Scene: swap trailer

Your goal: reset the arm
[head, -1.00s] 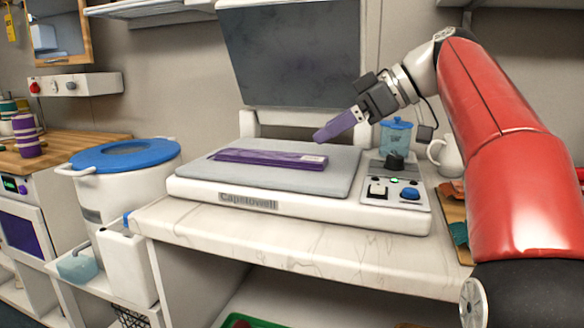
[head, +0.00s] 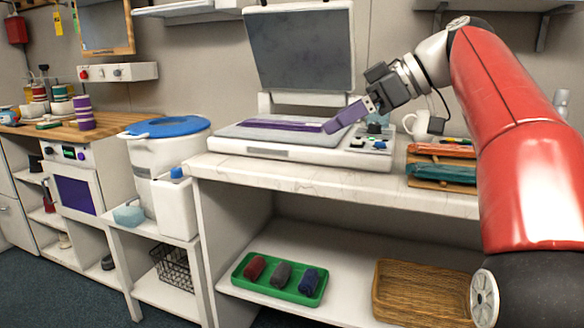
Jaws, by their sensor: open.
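My gripper (head: 336,124) hangs from my red arm, at the upper right of the head view. Its purple fingers point down and left, in front of the grey raised lid. They show edge-on, so the gap between them is hard to see; I see nothing held, and the gripper is open. Below and left of the fingertips, a flat purple slab (head: 284,124) lies on the grey bed of a white press (head: 255,150). In this view the fingertips overlap the slab's right end; I cannot tell how far above it they are.
A white lidded bin (head: 152,166) stands left of the press counter. A teapot (head: 417,123) and stacked coloured packets (head: 441,165) sit right of the press. A green tray (head: 262,291) with three rolls and a wicker basket (head: 398,309) are on the lower shelf. Floor shows at lower left.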

